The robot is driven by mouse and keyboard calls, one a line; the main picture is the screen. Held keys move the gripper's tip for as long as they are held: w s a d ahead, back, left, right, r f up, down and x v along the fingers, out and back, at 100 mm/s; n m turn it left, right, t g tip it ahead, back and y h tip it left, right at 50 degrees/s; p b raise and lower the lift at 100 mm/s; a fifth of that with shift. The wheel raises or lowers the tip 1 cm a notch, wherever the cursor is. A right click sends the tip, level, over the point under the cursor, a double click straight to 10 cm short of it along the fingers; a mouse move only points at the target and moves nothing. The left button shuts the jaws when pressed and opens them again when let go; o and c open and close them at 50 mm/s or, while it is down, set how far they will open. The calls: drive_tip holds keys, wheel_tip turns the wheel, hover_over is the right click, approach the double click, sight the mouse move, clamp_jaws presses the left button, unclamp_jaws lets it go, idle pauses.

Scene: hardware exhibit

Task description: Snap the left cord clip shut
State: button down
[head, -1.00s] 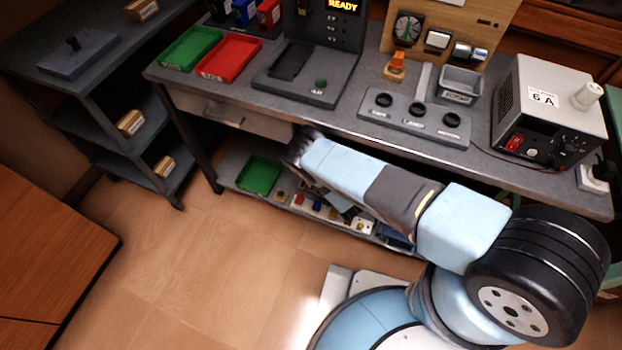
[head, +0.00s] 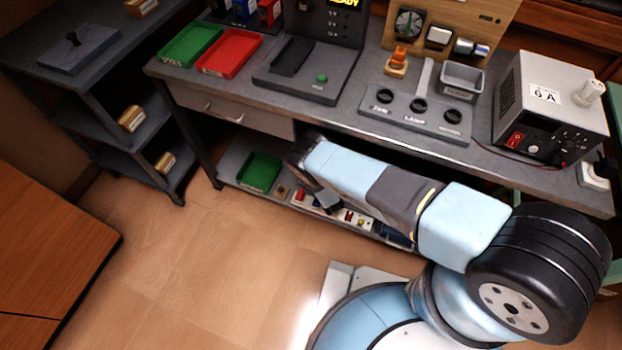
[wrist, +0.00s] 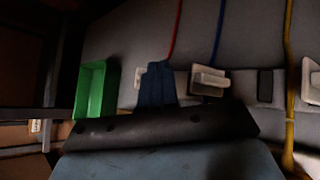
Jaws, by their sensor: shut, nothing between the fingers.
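In the wrist view my gripper (wrist: 156,68) shows as dark blue fingers, closed together and empty. Its tips are at the left cord clip (wrist: 139,76), a small pale clip beside the red cord (wrist: 177,30). The fingers hide part of that clip and the cord's lower end, so I cannot tell whether they touch or whether the clip is open. A middle pale clip (wrist: 208,81) with a raised lever sits by the blue cord (wrist: 217,35). A right clip (wrist: 310,80) is near the yellow cord (wrist: 289,60). In the head view my arm reaches under the bench.
A green bin (wrist: 95,90) stands left of the clips and shows on the lower shelf (head: 262,172) in the head view. The bench top (head: 345,130) and its drawer (head: 235,112) are above my gripper.

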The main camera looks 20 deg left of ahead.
drive_tip(key=shift+a+f, duration=0.3)
drive_tip(key=shift+a, duration=0.35)
drive_tip(key=shift+w+a, duration=0.1)
drive_tip(key=shift+a, duration=0.05)
idle(1.6)
drive_tip(key=shift+a+f, duration=0.15)
drive_tip(key=shift+a, duration=0.05)
drive_tip(key=shift+a+f, duration=0.3)
drive_tip(key=shift+a, duration=0.35)
idle(1.2)
drive_tip(key=shift+d, duration=0.1)
drive_tip(key=shift+d+r, duration=0.55)
drive_tip(key=shift+d, duration=0.35)
drive_tip(key=shift+d, duration=0.1)
drive_tip(key=shift+s+d+r, duration=0.1)
drive_tip(key=shift+d+r, duration=0.3)
drive_tip(key=shift+d, duration=0.3)
drive_tip(key=shift+s+d+r, duration=0.1)
drive_tip(key=shift+d+r, duration=0.25)
drive_tip(key=shift+d, duration=0.35)
drive_tip(key=shift+d+r, duration=0.4)
drive_tip(key=shift+d, duration=0.3)
